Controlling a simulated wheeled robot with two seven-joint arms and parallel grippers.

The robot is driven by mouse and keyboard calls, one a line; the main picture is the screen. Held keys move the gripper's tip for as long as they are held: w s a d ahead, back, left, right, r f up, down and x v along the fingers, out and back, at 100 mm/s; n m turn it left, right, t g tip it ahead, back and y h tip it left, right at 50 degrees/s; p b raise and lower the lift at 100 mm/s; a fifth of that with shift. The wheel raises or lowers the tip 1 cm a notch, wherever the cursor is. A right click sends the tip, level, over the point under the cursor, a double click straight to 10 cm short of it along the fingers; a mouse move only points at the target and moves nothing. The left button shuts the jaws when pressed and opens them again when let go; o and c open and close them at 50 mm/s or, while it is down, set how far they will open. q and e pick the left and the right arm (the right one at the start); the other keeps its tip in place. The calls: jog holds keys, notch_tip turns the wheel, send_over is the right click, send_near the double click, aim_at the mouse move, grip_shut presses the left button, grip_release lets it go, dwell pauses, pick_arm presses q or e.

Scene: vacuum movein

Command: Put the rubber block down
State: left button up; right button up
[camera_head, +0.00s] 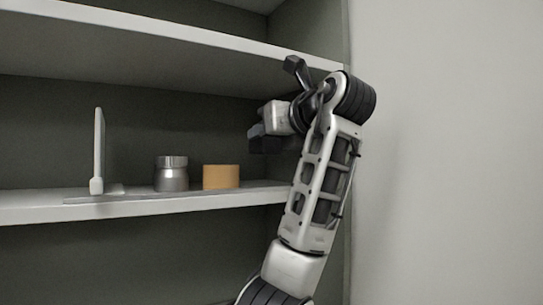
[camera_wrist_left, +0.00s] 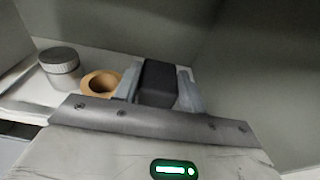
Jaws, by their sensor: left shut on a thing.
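A dark grey rubber block (camera_wrist_left: 158,82) sits between the two fingers of my left gripper (camera_wrist_left: 160,90) in the left wrist view. The gripper is shut on it. In the head view my left gripper (camera_head: 262,138) is at the right end of the middle shelf (camera_head: 150,207), above the board's level. The dark block there is hard to tell apart from the dark gripper parts. I cannot tell whether the block touches the shelf. My right gripper is in neither view.
An orange-tan ring-shaped roll (camera_head: 221,177) stands left of the gripper, with a grey metal jar (camera_head: 172,174) beside it. A thin white upright bookend (camera_head: 98,150) stands further left. The upper shelf (camera_head: 180,33) is overhead and the cabinet's side wall is at the right.

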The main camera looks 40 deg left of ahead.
aim_at(279, 144)
pick_arm(q)
jog(key=shift+w+a+f, duration=0.3)
jog(key=shift+w+f, duration=0.1)
jog(key=shift+f, duration=0.25)
jog(key=shift+w+a+f, duration=0.3)
jog(key=shift+w+f, duration=0.1)
jog(key=shift+f, duration=0.2)
jog(key=f, duration=0.2)
jog(key=f+p, duration=0.1)
jog(key=shift+w+a, duration=0.3)
jog(key=shift+w, duration=0.05)
jog(key=shift+f, duration=0.45)
jog(key=shift+f, duration=0.1)
jog(key=o, duration=1.1)
jog(key=shift+f, duration=0.1)
jog(key=shift+o, duration=0.2)
jog(key=shift+r, duration=0.25)
jog(key=b+v, duration=0.2)
jog(key=v, duration=1)
jog(key=shift+b, duration=0.35)
